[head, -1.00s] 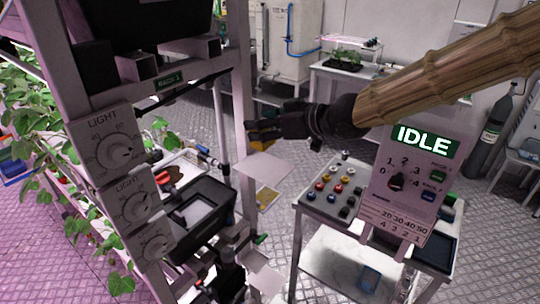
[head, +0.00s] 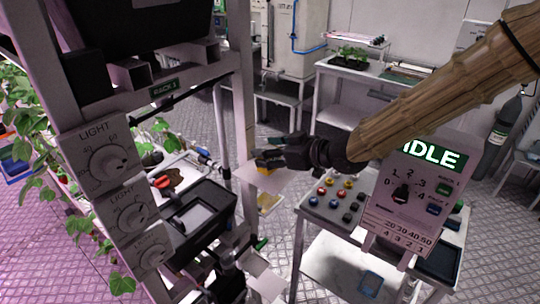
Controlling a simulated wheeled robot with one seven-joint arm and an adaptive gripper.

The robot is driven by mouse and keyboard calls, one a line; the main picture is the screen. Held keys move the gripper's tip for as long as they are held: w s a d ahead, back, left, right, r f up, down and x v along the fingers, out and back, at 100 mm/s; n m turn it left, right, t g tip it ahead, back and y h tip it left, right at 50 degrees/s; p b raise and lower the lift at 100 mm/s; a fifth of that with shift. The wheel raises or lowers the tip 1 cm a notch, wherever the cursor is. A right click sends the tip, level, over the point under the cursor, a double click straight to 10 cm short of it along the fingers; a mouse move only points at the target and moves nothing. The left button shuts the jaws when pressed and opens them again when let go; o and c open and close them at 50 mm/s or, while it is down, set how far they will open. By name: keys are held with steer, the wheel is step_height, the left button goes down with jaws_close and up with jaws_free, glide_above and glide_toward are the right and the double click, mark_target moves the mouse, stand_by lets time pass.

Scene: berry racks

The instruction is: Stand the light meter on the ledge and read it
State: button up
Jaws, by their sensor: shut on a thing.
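The meter is at the white ledge (head: 258,181), which sticks out from the rack post. Its lower end overlaps the ledge in the picture; I cannot tell whether it touches. The meter's readout is too small to read. My fingers hide part of the meter.
The rack (head: 243,110) with several light dials (head: 112,160) stands at left. A control panel (head: 424,185) reading IDLE, partly cut by my arm, stands over a cart (head: 318,225) at right. Plants (head: 30,140) grow at far left.

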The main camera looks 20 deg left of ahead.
steer(key=shift+w+a+f, duration=0.1)
steer(key=shift+w+f, duration=0.1)
steer(key=shift+f, duration=0.85)
steer(key=shift+s+r, duration=0.1)
steer(key=shift+s, duration=0.05)
steer(key=o, duration=1.2)
steer(key=shift+f, duration=0.2)
steer(key=shift+r, duration=0.15)
